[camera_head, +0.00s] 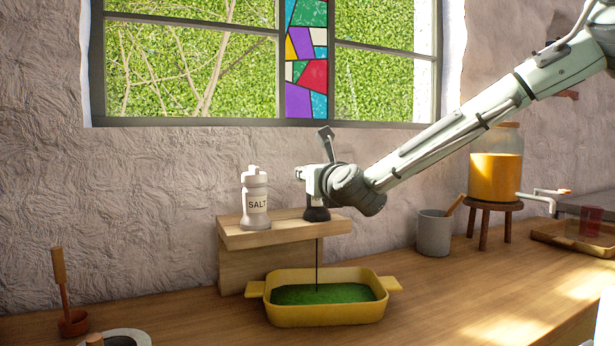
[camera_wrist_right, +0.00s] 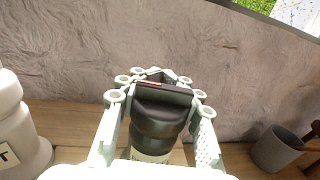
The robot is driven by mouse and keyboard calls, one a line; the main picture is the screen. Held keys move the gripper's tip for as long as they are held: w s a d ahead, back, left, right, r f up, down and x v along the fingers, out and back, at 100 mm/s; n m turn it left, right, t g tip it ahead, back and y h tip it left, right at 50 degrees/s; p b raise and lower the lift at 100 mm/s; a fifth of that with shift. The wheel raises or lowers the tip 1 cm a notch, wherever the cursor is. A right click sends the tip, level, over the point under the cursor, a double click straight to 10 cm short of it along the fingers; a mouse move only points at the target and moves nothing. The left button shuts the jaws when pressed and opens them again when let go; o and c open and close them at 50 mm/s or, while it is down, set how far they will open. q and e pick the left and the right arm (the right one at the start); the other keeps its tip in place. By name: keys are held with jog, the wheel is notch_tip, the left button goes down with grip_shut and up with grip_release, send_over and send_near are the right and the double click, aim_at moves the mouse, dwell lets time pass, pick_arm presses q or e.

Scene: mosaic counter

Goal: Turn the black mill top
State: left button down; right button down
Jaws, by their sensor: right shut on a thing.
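The black mill (camera_head: 316,214) stands on the right part of a raised wooden shelf (camera_head: 240,239). My right gripper (camera_head: 312,186) comes in from the right and covers its upper part in the head view. In the right wrist view the black mill (camera_wrist_right: 160,122) is upright between the fingers of my right gripper (camera_wrist_right: 157,92), which is shut on its dark top. A pale label shows partly below. A thin dark line runs from under the shelf's edge below the mill down to a yellow dish (camera_head: 328,315) holding a green layer. My left gripper is not in view.
A white salt mill (camera_head: 255,203) stands left of the black mill. On the counter to the right are a grey cup (camera_head: 434,234) and a jar of orange liquid (camera_head: 494,172) on a small stool (camera_head: 494,206). The window is behind. Counter front right is clear.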

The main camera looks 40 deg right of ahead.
jog(key=m+g+h, duration=0.1)
jog(key=h, duration=0.1)
jog(key=m+g+h, duration=0.2)
jog(key=d+m+g+h, duration=0.1)
jog(key=m+h, duration=0.1)
jog(key=shift+s+d+g+b, duration=0.1)
jog(key=shift+s+g+b, duration=0.3)
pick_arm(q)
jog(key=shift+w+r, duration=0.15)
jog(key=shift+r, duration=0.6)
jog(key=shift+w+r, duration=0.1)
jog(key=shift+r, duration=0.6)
pick_arm(e)
jog(key=shift+s+d+m+g+h, duration=0.1)
jog(key=shift+s+m+g+h, duration=0.05)
jog(key=shift+m+g+h, duration=0.35)
jog(key=shift+s+d+m+g+h, duration=0.15)
jog(key=shift+m+g+h, duration=0.15)
jog(key=shift+g, duration=0.3)
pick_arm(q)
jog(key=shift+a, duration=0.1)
pick_arm(e)
jog(key=c, duration=1)
grip_release()
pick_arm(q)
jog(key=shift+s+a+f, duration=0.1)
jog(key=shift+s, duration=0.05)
pick_arm(e)
jog(key=v, duration=1.2)
jog(key=shift+o, duration=0.2)
